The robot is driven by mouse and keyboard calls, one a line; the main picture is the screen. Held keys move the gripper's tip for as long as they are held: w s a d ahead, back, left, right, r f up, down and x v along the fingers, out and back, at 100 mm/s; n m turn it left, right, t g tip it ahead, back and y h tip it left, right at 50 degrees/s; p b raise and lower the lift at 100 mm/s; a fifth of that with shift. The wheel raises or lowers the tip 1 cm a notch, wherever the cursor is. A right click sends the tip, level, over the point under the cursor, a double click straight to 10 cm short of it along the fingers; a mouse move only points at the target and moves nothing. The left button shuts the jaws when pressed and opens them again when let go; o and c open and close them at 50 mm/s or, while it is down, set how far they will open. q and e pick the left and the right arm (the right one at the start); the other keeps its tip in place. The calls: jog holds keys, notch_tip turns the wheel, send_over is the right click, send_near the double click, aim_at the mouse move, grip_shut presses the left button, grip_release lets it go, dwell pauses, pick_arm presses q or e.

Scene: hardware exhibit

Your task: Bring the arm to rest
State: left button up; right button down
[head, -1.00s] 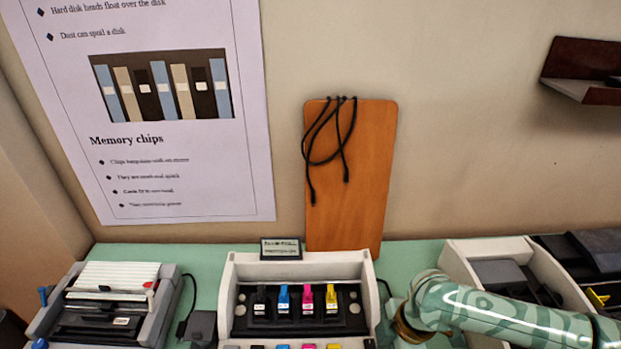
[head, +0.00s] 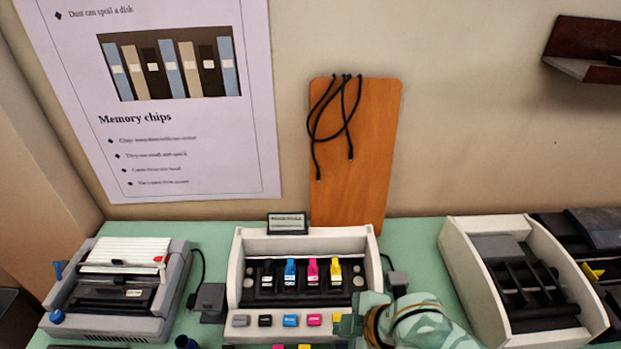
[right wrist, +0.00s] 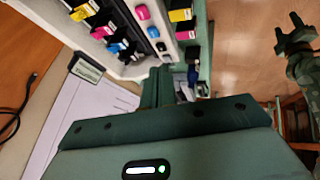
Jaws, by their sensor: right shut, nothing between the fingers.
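My right arm comes in at the bottom of the head view, green and patterned. Its gripper (head: 347,325) is at the front right corner of the white printer with colour cartridges (head: 240,270). In the right wrist view the green gripper body fills the bottom, and its fingers (right wrist: 163,88) are together with nothing between them. The left arm is not in the head view.
A grey machine (head: 118,290) stands at the left and a white open-topped unit (head: 465,265) at the right on the green table (head: 420,262). An orange board (head: 355,150) with black cords leans on the wall. A wall shelf (head: 590,50) is at upper right.

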jog(key=s+d+r+m+t+h, duration=0.1)
jog(key=s+d+m+h, duration=0.2)
jog(key=d, duration=0.5)
jog(key=s+d+m+t+h, duration=0.15)
jog(key=d+m+h, duration=0.25)
jog(key=d, duration=0.4)
jog(key=s+d+r+m+h, duration=0.1)
jog(key=s+d+m+h, duration=0.2)
jog(key=d, duration=0.5)
jog(key=s+a+f+g+y+b, duration=0.1)
jog(key=s+a+f+b, duration=0.1)
jog(key=f, duration=1)
jog(key=s+a+f+g+y+b, duration=0.1)
jog(key=s+f+b, duration=0.1)
jog(key=f, duration=0.9)
jog(key=s+a+f+g+y+b, duration=0.1)
jog(key=s+a+f+b, duration=0.1)
jog(key=f, duration=1)
jog(key=s+f+m+g+y+b, duration=0.1)
jog(key=s+f+m+g+b, duration=0.2)
jog(key=s+f, duration=1.5)
jog(key=shift+y+b, duration=0.4)
jog(key=shift+b, duration=0.55)
